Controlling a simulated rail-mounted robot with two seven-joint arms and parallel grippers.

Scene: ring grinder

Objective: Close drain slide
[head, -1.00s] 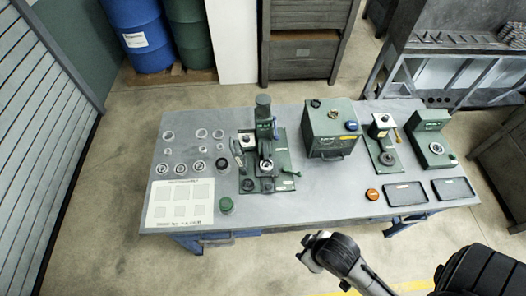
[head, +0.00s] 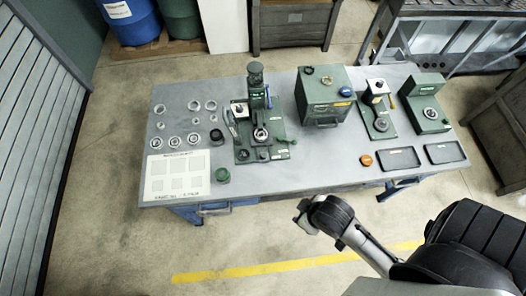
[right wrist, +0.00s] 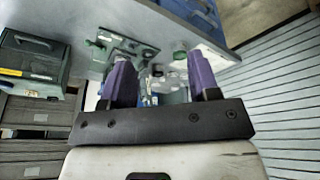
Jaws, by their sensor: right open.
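The green ring grinder (head: 262,135) stands on the left half of the bench, with a dark upright column and a ring at its middle. A green box (head: 325,98) with a blue knob and a front handle stands right of it. I cannot make out which part is the drain slide. My right gripper (head: 306,215) is off the bench's front edge, apart from everything. In the right wrist view its purple fingers (right wrist: 162,78) are spread and empty, with the grinder's green base (right wrist: 122,46) and the green box (right wrist: 32,58) beyond. My left gripper is out of view.
The grey bench (head: 300,170) also carries several metal rings, a white marked sheet (head: 177,177), a green cup (head: 222,175), an orange disc (head: 366,160), two dark trays (head: 400,158) and two green gauges. Bare floor lies in front of the bench.

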